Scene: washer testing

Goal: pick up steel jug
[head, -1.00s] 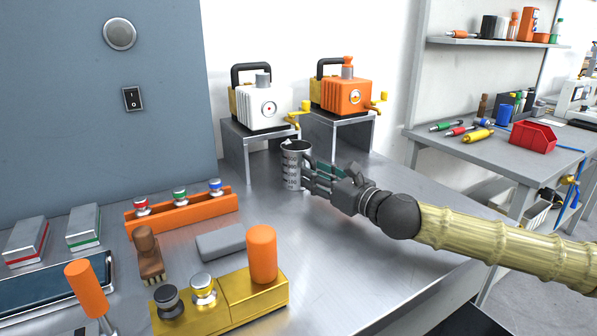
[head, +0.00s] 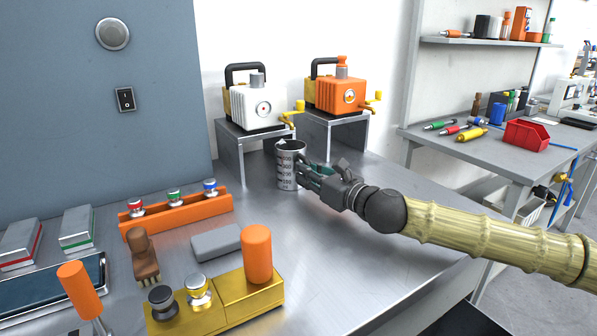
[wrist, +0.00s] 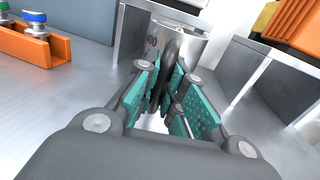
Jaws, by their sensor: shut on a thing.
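The steel jug (head: 287,171) is a silver cup with dark measuring marks. It stands upright on the metal bench in front of the two small pumps' stands. In the wrist view the jug (wrist: 184,45) is ahead, with its dark handle toward me. My gripper (head: 314,172) is at the jug's right side. In the wrist view my gripper (wrist: 168,88) has its teal-padded fingers shut on the jug's handle. The fingers hide part of the handle. I cannot tell whether the jug's base touches the bench.
A white pump (head: 256,105) and an orange pump (head: 338,93) stand on metal stands just behind the jug. An orange rack (head: 178,209), a grey block (head: 216,242) and a yellow base (head: 222,300) lie to the left. The bench right of the arm is mostly clear.

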